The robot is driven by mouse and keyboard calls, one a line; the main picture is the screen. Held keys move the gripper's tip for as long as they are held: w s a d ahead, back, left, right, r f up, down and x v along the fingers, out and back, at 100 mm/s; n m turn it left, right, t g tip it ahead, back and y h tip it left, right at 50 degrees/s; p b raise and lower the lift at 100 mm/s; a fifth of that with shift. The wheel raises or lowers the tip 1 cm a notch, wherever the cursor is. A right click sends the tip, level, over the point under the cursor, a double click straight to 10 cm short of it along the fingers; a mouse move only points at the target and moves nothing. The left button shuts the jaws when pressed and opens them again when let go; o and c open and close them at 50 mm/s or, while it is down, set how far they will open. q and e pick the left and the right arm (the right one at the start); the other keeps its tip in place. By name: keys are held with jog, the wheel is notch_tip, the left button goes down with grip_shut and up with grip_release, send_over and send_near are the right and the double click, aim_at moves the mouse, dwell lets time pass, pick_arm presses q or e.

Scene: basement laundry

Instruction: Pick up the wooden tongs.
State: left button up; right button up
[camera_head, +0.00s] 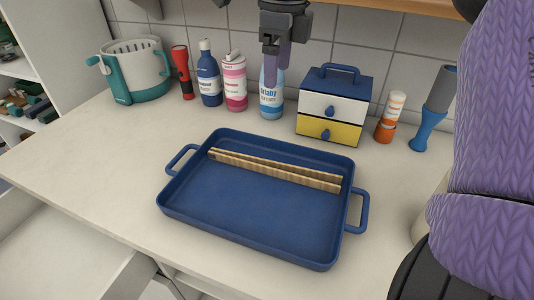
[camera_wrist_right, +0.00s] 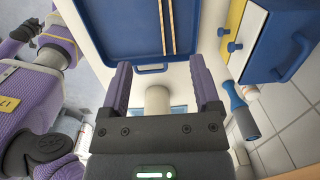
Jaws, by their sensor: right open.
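The wooden tongs (camera_head: 275,170), two long pale striped arms, lie inside the blue tray (camera_head: 250,250) towards its back, slanting slightly down to the right. They also show at the top of the right wrist view (camera_wrist_right: 166,25), running up the picture inside the tray (camera_wrist_right: 110,30).
Behind the tray stand a teal-and-white basket (camera_head: 137,72), a red flashlight (camera_head: 182,72), several bottles (camera_head: 235,85), a blue-and-yellow drawer box (camera_head: 330,115), an orange-and-white tube (camera_head: 390,118) and a blue-handled tool (camera_head: 430,115). The counter (camera_head: 95,150) left of the tray is clear.

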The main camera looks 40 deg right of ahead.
jog(key=b, duration=0.7)
send_near(271, 163)
jog(key=a, duration=0.1)
jog(key=shift+a+f+g, duration=0.1)
jog(key=shift+f+g, duration=0.05)
jog(key=shift+g, duration=0.25)
jog(key=f+b, duration=0.1)
jog(key=f, duration=0.2)
jog(key=f+b, duration=0.2)
jog(key=f, duration=0.1)
jog(key=f+b, duration=0.2)
jog(key=f, duration=0.1)
jog(key=shift+w+d, duration=0.1)
jog(key=shift+d, duration=0.3)
jog(key=shift+r, duration=0.1)
jog(key=shift+c, duration=0.6)
jog(key=c, duration=0.5)
grip_shut()
pick_arm(q)
jog(key=s+a+f, duration=0.1)
jog(key=s+f, duration=0.1)
jog(key=f, duration=0.5)
jog(key=s+a+f+g, duration=0.1)
jog(key=s+f, duration=0.2)
jog(key=f, duration=0.4)
jog(key=shift+f+g, duration=0.25)
jog(key=shift+g, duration=0.05)
